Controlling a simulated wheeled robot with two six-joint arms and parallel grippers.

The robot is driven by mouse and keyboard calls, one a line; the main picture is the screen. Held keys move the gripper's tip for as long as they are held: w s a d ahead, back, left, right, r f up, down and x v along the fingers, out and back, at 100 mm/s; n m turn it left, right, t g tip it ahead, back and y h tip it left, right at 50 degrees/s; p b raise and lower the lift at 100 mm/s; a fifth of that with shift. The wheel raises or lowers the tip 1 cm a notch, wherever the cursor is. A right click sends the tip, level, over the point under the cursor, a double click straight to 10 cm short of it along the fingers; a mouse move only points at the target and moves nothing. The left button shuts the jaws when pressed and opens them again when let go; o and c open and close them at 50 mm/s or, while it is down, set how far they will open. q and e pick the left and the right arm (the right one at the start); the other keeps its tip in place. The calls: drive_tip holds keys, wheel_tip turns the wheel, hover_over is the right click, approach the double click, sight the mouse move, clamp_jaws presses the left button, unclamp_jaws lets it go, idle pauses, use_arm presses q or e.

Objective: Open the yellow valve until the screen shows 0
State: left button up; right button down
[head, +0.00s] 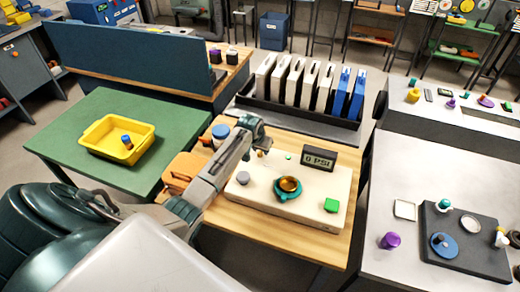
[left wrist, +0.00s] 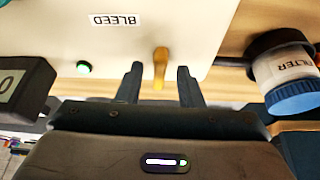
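In the head view my left gripper (head: 260,146) is at the back left of the cream box (head: 253,205), and the valve is a tiny yellow spot there. The dark screen (head: 319,159) at the back of the box reads 0 PSI. My right gripper is not in view.
A green light (left wrist: 84,68) sits near the label. A FILTER jar (left wrist: 285,78) with a blue cap stands beside the box. The box also carries a teal-ringed gold cup (head: 289,187), a grey knob (head: 243,178) and a green block (head: 331,205). A rack of white and blue panels (head: 305,85) stands behind.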

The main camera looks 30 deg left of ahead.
use_arm(q)
drive_tip(key=b+v, duration=0.2)
drive_tip(key=v, duration=0.8)
drive_tip(key=shift+r+b, duration=0.35)
drive_tip(key=shift+r, duration=0.05)
drive_tip(key=shift+s, duration=0.1)
